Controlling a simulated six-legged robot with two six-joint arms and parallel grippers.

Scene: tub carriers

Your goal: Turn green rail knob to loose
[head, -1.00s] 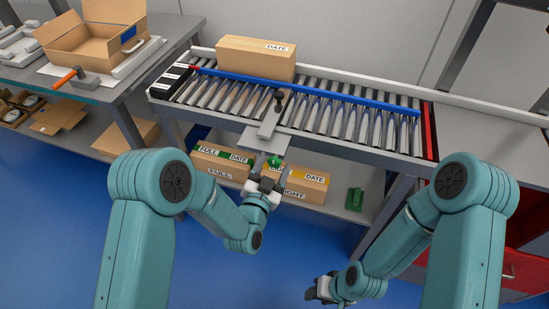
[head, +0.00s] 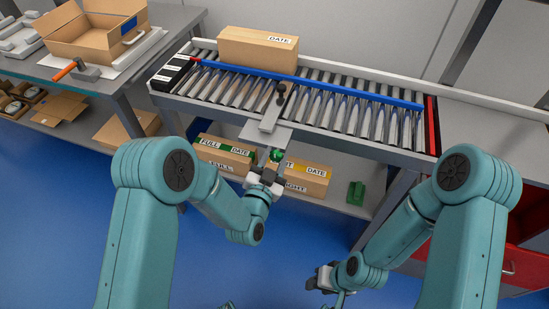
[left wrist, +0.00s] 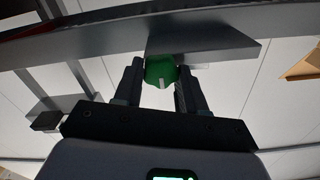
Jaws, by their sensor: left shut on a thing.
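The green rail knob (head: 277,155) is at the front of the roller conveyor, below a grey bracket plate (head: 265,131). In the left wrist view the knob (left wrist: 160,72) is round, with a white pointer line facing the gripper's palm. My left gripper (head: 270,168) is shut on the knob, with one dark finger on each side of it in the left wrist view (left wrist: 160,85). The words or marks around the knob cannot be read. My right gripper (head: 318,281) hangs low at the bottom, away from the conveyor, and its jaws are too small to judge.
A cardboard box (head: 258,50) stands on the rollers behind a blue rail (head: 310,84). Labelled boxes (head: 307,179) and a green part (head: 356,193) lie on the shelf below. A side bench (head: 90,80) at left holds an open carton and a hammer. Blue floor is clear in front.

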